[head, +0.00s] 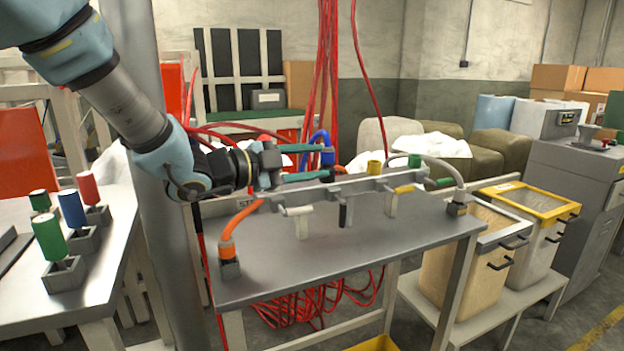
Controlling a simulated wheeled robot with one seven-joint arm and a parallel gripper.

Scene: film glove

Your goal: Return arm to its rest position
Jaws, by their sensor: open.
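My arm reaches in from the upper left over the grey metal bench (330,255). My gripper (327,163) is open, its two teal fingers pointing right near the back of the rail (350,187). A blue connector (327,157) on a looped blue hose (312,141) shows between the fingertips. I cannot tell whether the fingers touch it. An orange hose (238,218) bends from the bench's left side up to the rail. A grey hose (450,169) bends down to a socket on the right.
A left table (95,270) holds green (49,237), blue (72,208) and red (88,187) cylinders in grey holders. A grey post (170,250) stands close to my arm. Red cables (326,70) hang behind the bench. The bench front is clear.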

